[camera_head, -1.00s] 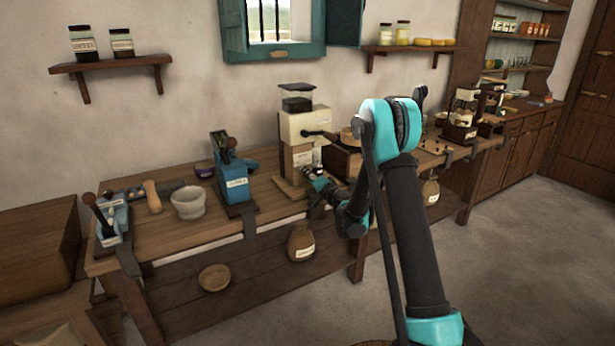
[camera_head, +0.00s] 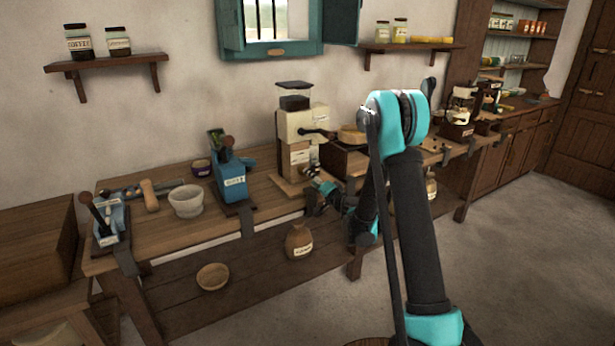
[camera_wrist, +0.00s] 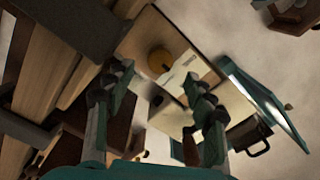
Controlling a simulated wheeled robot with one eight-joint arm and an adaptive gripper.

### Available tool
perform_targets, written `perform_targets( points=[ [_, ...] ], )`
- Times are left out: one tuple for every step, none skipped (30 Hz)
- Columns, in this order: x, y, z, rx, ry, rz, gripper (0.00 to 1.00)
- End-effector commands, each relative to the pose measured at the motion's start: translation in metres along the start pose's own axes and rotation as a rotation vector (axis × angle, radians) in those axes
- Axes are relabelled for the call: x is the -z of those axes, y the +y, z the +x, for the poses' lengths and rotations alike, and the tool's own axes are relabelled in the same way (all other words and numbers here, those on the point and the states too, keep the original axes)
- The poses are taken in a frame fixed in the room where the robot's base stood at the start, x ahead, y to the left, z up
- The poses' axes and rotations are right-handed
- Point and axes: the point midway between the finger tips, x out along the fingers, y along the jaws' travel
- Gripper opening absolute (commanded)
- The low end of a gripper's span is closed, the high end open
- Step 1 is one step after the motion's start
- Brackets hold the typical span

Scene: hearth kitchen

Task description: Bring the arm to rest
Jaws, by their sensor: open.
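My gripper (camera_head: 318,197) is in front of the cream-and-wood grinder (camera_head: 302,126), at the front edge of the long wooden workbench (camera_head: 165,228). In the wrist view its two fingers (camera_wrist: 158,88) stand apart with nothing held between them. A pale box-like body with a label and a round yellow-brown part (camera_wrist: 160,60) shows beyond the fingers. I cannot tell if the fingers touch it. My arm is bent, with its elbow raised in front of the bench's right part, hiding some of it.
A blue labelled device (camera_head: 232,180), a pale mortar (camera_head: 186,201) and a blue lever tool (camera_head: 108,222) stand on the bench. A jar (camera_head: 299,241) and a bowl (camera_head: 213,277) are on the lower shelf. Open floor (camera_head: 505,265) lies right of my arm.

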Motion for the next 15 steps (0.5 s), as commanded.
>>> perform_targets(
  points=[
    [0.001,0.0,-0.006,-0.001,0.001,0.0,0.55],
    [0.001,0.0,-0.009,0.0,0.0,0.0,0.55],
    [0.0,0.0,-0.013,0.0,0.0,0.0,0.55],
    [0.0,0.0,-0.015,0.0,0.0,0.0,0.55],
    [0.0,0.0,-0.016,0.0,-0.001,0.0,0.55],
    [0.0,0.0,-0.018,0.0,-0.001,0.0,0.55],
    [0.0,0.0,-0.018,0.0,-0.001,0.0,0.55],
    [0.0,0.0,-0.018,0.0,-0.001,0.0,0.55],
    [0.0,0.0,-0.019,0.0,-0.001,0.0,0.55],
    [0.0,0.0,-0.019,0.0,-0.001,0.0,0.55],
    [0.0,0.0,-0.018,0.0,-0.001,0.0,0.55],
    [0.0,0.0,-0.018,0.0,-0.001,0.0,0.55],
    [0.0,0.0,-0.018,0.0,-0.001,0.0,0.55],
    [0.0,0.0,-0.018,0.0,-0.001,0.0,0.55],
    [0.0,0.0,-0.018,0.0,-0.001,0.0,0.55]
  ],
)
